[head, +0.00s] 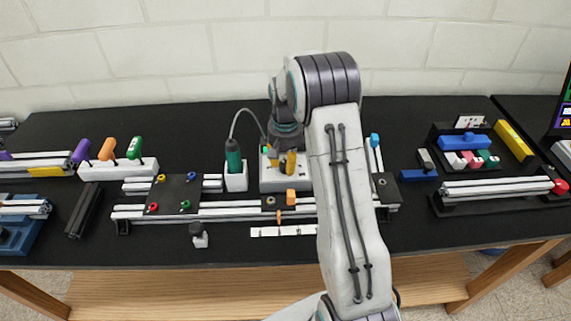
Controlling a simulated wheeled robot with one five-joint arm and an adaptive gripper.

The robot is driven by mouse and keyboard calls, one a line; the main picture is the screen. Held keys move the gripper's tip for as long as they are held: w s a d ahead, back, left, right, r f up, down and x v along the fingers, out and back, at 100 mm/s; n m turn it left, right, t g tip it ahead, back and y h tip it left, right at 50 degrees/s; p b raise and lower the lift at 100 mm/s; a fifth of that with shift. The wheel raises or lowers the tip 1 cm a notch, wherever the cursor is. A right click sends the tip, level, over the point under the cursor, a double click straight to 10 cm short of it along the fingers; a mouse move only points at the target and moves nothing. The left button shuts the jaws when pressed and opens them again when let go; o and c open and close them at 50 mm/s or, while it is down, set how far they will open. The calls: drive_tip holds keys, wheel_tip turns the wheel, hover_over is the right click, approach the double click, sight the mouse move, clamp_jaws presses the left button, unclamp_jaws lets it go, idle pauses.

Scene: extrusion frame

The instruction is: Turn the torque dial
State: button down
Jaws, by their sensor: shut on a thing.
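My gripper (282,165) reaches down from my arm onto a light grey box (270,183) at the back middle of the table. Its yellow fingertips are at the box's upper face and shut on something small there. The torque dial itself is hidden by the fingers, so its setting cannot be read. A green electric screwdriver (233,156) stands upright in a white holder (236,181) just left of the box. A cable arches from its top towards the box.
Aluminium extrusions (220,212) and a dark plate (174,194) lie in front and left. A white rack (118,168) holds coloured-handled tools. At right are a blue-and-black bin (463,142) and another extrusion (495,188). My arm hides part of the middle.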

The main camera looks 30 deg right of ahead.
sight(285, 163)
drive_tip(key=shift+w+n+b, duration=0.15)
drive_tip(key=shift+n+b, duration=0.65)
drive_tip(key=shift+n, duration=1.8)
drive_tip(key=c, duration=0.9)
unclamp_jaws()
drive_tip(key=shift+o, duration=0.2)
wheel_tip(285, 163, up, 12)
